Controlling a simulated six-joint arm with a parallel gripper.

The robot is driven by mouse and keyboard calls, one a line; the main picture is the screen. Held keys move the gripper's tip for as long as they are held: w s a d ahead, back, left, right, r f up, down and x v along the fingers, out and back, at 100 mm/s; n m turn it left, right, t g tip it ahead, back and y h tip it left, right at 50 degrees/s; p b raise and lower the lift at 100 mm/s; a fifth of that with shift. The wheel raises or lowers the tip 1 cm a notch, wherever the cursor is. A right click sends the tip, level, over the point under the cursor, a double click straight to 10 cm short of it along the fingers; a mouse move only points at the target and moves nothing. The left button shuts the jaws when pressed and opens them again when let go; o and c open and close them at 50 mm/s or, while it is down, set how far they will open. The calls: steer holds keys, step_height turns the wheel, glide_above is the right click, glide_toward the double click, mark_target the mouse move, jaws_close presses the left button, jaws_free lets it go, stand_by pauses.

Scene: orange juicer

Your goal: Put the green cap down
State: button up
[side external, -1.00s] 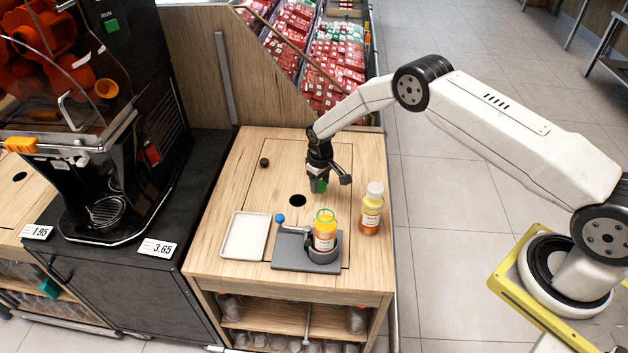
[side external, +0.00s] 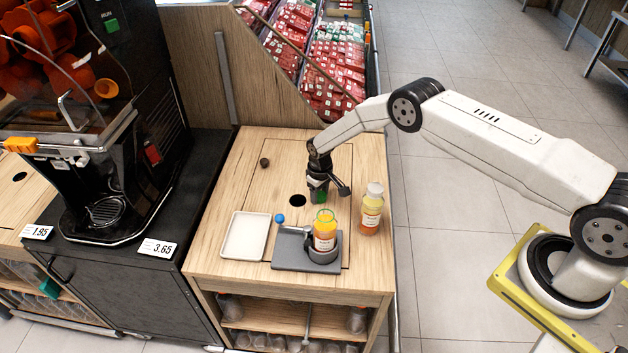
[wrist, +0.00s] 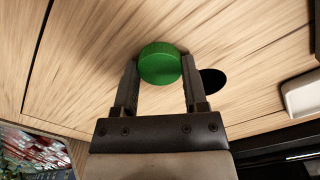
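The green cap (wrist: 160,63) is between the two fingertips of my gripper (wrist: 159,72) in the wrist view, with a finger against each side. In the side view my gripper (side external: 319,193) hangs low over the wooden counter, behind the open bottle, and a bit of the green cap (side external: 319,197) shows at its tips. Whether the cap touches the counter, I cannot tell. The open bottle of orange juice (side external: 325,229) stands upright in the round holder on the grey plate (side external: 290,256).
A capped juice bottle (side external: 371,210) stands to the right of the holder. A white tray (side external: 232,251) lies to the left. A blue-knobbed lever (side external: 280,218) is beside the holder. A round hole (side external: 297,201) and a small dark knob (side external: 264,162) are in the counter.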

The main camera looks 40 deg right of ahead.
mark_target(320, 195)
steer(key=o, duration=0.4)
steer(key=shift+o, duration=0.2)
steer(key=shift+r, duration=0.15)
step_height(320, 195, up, 12)
stand_by(0.6)
steer(key=shift+r, duration=0.15)
stand_by(0.5)
